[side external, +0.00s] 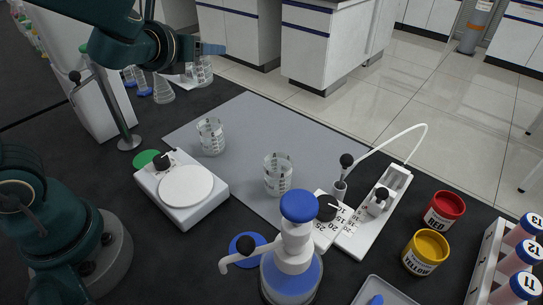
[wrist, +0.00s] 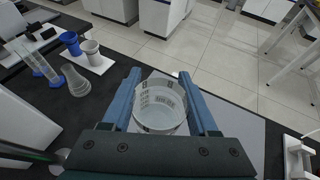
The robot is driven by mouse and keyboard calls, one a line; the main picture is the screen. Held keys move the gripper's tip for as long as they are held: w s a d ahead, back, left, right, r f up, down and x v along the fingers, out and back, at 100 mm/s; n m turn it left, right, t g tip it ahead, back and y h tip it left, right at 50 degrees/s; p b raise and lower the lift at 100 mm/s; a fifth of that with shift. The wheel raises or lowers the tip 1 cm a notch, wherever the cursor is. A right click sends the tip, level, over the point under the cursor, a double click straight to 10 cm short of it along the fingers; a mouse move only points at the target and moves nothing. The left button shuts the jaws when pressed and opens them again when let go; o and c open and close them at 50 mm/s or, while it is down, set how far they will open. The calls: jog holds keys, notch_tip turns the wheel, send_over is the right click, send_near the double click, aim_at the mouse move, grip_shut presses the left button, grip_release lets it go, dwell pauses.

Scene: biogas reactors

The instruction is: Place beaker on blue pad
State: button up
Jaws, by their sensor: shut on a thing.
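My gripper (side external: 212,49) is high at the upper left in the side view, above the far left edge of the grey mat. In the wrist view its blue fingers (wrist: 160,76) are on both sides of a clear graduated beaker (wrist: 160,112), shut on it. In the side view, clear glass (side external: 203,70) shows just under the fingers, partly mixed with the glassware behind. The blue pad (side external: 260,238) is a flat disc on the black bench at the lower middle, far from my gripper and partly hidden by a black knob and pump bottle.
Two clear beakers (side external: 210,136) (side external: 278,175) stand on the grey mat (side external: 240,115). A white hotplate (side external: 186,187) sits near a green pad (side external: 147,158). A blue-topped pump bottle (side external: 292,265) stands beside the blue pad. Red (side external: 444,209) and yellow (side external: 426,252) jars stand at right.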

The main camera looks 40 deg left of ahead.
jog(key=s+r, duration=0.1)
jog(key=s+d+r+h, duration=0.1)
jog(key=shift+s+r+m, duration=0.1)
jog(key=shift+s+m, duration=0.2)
jog(key=shift+s, duration=0.05)
jog(key=s+d+f+m+t+h, duration=0.1)
jog(key=s+d+m+h, duration=0.3)
jog(key=d, duration=0.2)
jog(key=shift+s+d+h, duration=0.15)
jog(key=shift+h, duration=0.25)
